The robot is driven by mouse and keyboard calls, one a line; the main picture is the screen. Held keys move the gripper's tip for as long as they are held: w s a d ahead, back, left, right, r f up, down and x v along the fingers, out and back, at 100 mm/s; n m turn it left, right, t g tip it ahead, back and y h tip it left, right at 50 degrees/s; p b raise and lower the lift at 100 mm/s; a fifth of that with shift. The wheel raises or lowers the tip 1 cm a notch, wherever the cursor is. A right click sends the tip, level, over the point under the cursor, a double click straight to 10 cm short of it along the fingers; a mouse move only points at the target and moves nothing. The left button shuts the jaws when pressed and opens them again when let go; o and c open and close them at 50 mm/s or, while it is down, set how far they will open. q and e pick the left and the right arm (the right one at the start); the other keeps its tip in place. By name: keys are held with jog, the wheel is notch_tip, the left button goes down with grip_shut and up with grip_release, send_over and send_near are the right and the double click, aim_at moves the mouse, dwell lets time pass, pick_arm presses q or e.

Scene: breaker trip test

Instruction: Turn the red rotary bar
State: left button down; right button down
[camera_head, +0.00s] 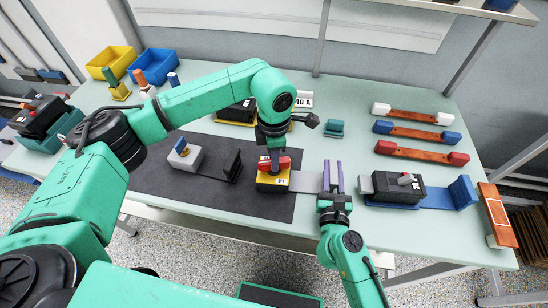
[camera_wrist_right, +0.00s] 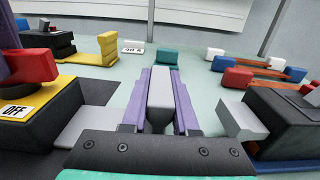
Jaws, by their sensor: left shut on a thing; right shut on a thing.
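The red rotary bar (camera_head: 284,162) sits on top of a yellow and black box (camera_head: 268,185) on the dark mat. It also shows at the left edge of the right wrist view (camera_wrist_right: 28,64), above a label reading OFF. My left gripper (camera_head: 274,158) comes down from above and is shut on the red bar, hiding its middle. A grey plate (camera_head: 306,182) reaches from the box towards the right. My right gripper (camera_head: 333,180), with purple fingers, is shut on a grey upright piece (camera_wrist_right: 159,98) at the plate's end.
A black unit with a grey knob (camera_head: 398,186) and blue end stands close on the right. Bars with white, blue and red ends (camera_head: 422,153) lie behind it. A grey block with a blue peg (camera_head: 185,155) stands left on the mat (camera_head: 215,196). A teal block (camera_head: 334,128) stands behind.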

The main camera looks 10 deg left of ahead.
pick_arm(q)
jog(key=n, duration=1.1)
jog(key=shift+n, duration=1.9)
jog(key=c, duration=0.7)
grip_release()
notch_tip(320, 180, up, 12)
jog(key=shift+r, duration=0.1)
